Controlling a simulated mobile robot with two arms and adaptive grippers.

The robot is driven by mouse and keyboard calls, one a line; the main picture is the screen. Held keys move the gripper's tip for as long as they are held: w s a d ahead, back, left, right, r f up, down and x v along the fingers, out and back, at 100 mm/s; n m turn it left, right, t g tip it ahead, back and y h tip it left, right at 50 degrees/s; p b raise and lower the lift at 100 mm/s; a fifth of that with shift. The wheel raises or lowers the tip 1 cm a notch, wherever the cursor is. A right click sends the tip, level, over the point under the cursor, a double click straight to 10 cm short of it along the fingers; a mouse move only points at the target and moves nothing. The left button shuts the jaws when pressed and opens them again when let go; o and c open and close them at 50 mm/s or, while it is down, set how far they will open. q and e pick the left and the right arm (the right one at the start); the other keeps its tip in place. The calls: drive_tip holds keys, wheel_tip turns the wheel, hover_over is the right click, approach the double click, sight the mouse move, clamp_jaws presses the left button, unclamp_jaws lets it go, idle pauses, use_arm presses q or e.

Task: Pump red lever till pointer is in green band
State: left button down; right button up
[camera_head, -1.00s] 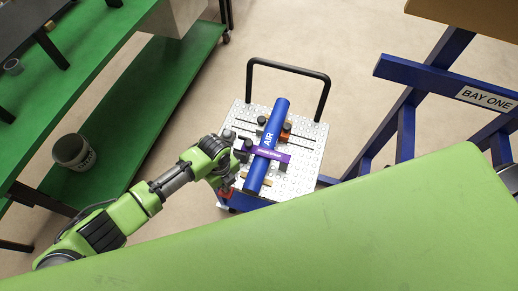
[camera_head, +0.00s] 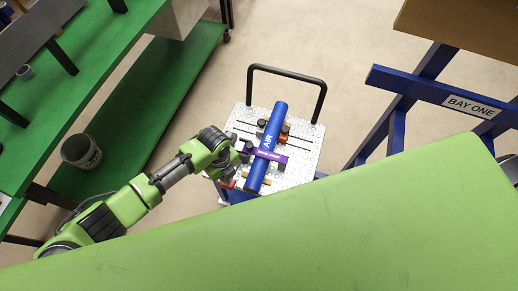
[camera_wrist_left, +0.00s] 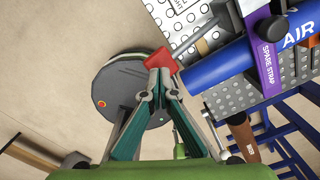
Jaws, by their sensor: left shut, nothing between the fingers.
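The red lever shows its red end (camera_wrist_left: 160,62) in the left wrist view, on a grey rod that runs up to the right toward the perforated plate. In the head view a bit of red (camera_head: 229,184) shows beside the plate's left edge. My left gripper (camera_wrist_left: 157,76) is shut, with its fingertips right at the red end, overlapping it in the picture. Nothing is between the fingers; whether they touch the lever I cannot tell. The head view shows the left gripper (camera_head: 229,175) partly hidden by its own wrist. No pointer or green band is visible. My right gripper is not in view.
A cart with a perforated plate (camera_head: 305,150) carries a blue AIR pipe (camera_head: 278,122) under a purple strap (camera_head: 270,155). Its black handle (camera_head: 288,72) rises behind. A green shelf (camera_head: 150,110) with a bucket (camera_head: 80,150) stands left; a blue stand (camera_head: 430,92) stands right.

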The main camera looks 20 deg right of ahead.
sight(228, 186)
use_arm(q)
drive_tip(key=shift+f, duration=0.1)
idle(0.5)
drive_tip(key=shift+f+b, duration=2.85)
drive_tip(key=shift+f, duration=0.6)
wheel_tip(228, 186, up, 7)
drive_tip(key=p, duration=0.7)
